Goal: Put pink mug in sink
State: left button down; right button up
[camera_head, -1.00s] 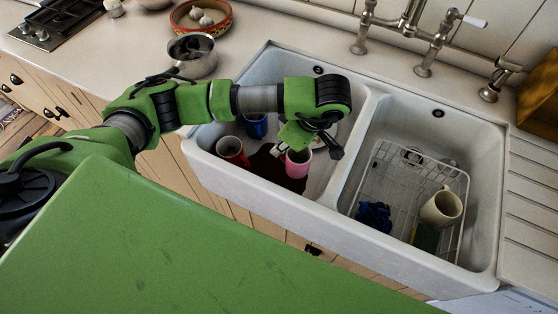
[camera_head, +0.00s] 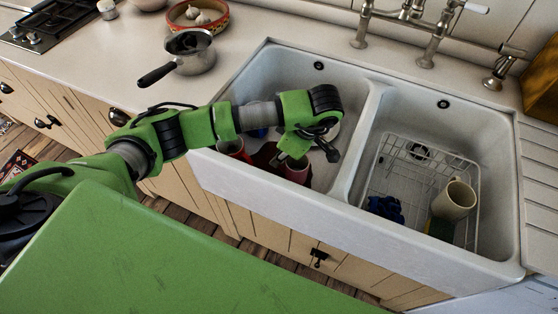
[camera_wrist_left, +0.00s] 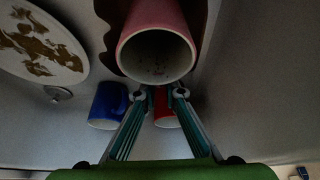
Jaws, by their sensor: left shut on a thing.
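The pink mug (camera_head: 297,171) is inside the left basin of the white double sink (camera_head: 280,192), close to the front wall. My left gripper (camera_head: 306,153) reaches down into that basin and is shut on the mug. In the left wrist view the pink mug (camera_wrist_left: 158,20) shows its open mouth, just beyond the tips of my left gripper (camera_wrist_left: 159,94). The exact contact is hard to see, and I cannot tell whether the mug touches the basin floor. My right gripper is not in view.
In the left basin are a red mug (camera_head: 235,149), a blue mug (camera_wrist_left: 107,104), a stained plate (camera_wrist_left: 38,38) and a brown stain. The right basin holds a wire rack (camera_head: 420,170) with a cream mug (camera_head: 454,200). A saucepan (camera_head: 193,62) stands on the counter.

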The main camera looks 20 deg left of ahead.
pick_arm(q)
notch_tip(320, 180, down, 2)
jog(key=shift+f, duration=0.2)
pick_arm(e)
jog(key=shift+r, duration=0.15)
pick_arm(q)
jog(key=shift+f, duration=0.1)
jog(key=shift+f, duration=0.15)
jog(key=c, duration=2.1)
grip_release()
jog(key=shift+c, duration=0.2)
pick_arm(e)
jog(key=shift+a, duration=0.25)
